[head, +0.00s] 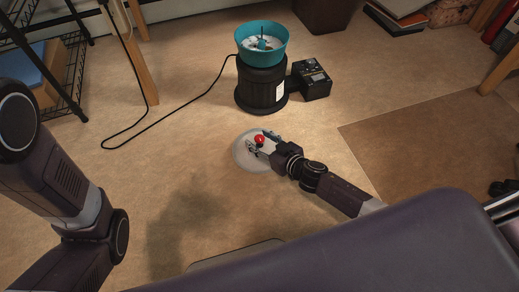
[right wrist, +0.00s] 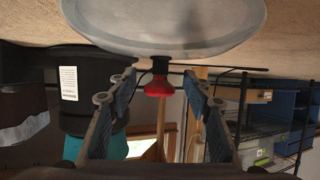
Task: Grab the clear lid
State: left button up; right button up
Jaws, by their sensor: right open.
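The clear lid (head: 241,156) lies on the floor in front of the tumbler, a pale round disc with a red knob (head: 259,139). My right gripper (head: 263,141) is over the lid, its open fingers on either side of the knob. In the right wrist view, which looks upside down, the lid (right wrist: 165,25) spans the top and the red knob (right wrist: 159,84) hangs between the open finger pads (right wrist: 160,100). The fingers look apart from the knob. My left arm is at the left of the head view, but its gripper is out of sight.
A black tumbler (head: 262,88) with a teal bowl (head: 261,41) stands behind the lid, with a black control box (head: 311,79) beside it. A black cable (head: 190,101) runs across the floor to the left. A wire shelf (head: 40,60) stands at upper left. The floor around the lid is clear.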

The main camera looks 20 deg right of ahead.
grip_shut()
jog(key=shift+r, duration=0.1)
dwell(0.4)
